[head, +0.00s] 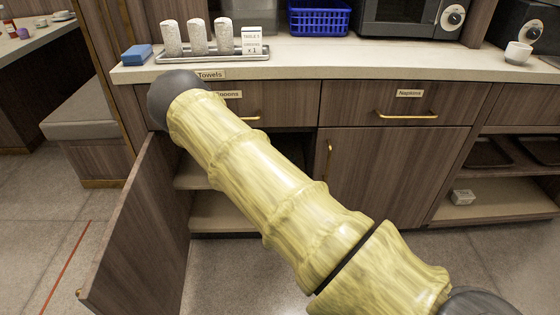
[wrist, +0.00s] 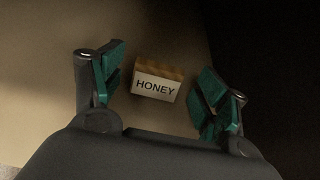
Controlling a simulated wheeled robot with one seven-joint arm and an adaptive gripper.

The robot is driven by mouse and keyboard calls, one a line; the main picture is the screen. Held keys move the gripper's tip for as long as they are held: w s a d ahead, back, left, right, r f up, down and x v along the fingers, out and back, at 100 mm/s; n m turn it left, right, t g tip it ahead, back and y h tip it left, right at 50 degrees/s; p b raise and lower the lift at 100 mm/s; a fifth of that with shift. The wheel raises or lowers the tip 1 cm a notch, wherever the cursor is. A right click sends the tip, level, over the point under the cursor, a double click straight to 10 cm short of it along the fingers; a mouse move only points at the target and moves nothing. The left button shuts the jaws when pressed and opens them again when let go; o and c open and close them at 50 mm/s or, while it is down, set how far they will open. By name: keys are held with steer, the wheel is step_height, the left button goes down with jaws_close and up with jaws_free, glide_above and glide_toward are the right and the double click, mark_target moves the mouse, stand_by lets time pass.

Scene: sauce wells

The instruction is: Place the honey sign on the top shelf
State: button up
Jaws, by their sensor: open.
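In the wrist view, the honey sign (wrist: 155,86) is a small white label with black "HONEY" lettering and a tan top edge. It sits on a pale beige surface (wrist: 60,60). My gripper (wrist: 163,92) is open, with a green-padded finger on each side of the sign and apart from it. The lower cabinet's shelf edges (head: 213,212) show partly behind my arm. The sign and my gripper are hidden from the head view.
An open cabinet door (head: 140,235) swings out at the left. The counter (head: 310,62) above holds a tray with wrapped rolls and a small sign (head: 251,40), a blue sponge (head: 136,54), a blue basket (head: 318,18) and a microwave (head: 408,18). Open shelves (head: 500,208) stand at the right.

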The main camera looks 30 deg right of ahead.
steer(key=p+v, duration=0.2)
steer(key=v, duration=0.8)
steer(key=s+a+f+m+g+y, duration=0.1)
steer(key=s+a+f+m+g, duration=0.2)
steer(key=s+f+m, duration=0.65)
steer(key=s+a+f+m+g+y, duration=0.1)
steer(key=s+a+f+m+g, duration=0.4)
steer(key=s, duration=0.8)
steer(key=s+a+f+m+g+y, duration=0.1)
steer(key=s+a+m+y, duration=0.1)
steer(key=s+a+m, duration=0.5)
steer(key=s+a+f+m+g+y, duration=0.1)
steer(key=s+a+m+g+y, duration=0.1)
steer(key=s+a+m, duration=0.6)
steer(key=s+y, duration=0.1)
steer(key=s, duration=0.4)
steer(key=shift+s+f, duration=0.15)
steer(key=shift+s, duration=0.2)
steer(key=shift+m, duration=0.25)
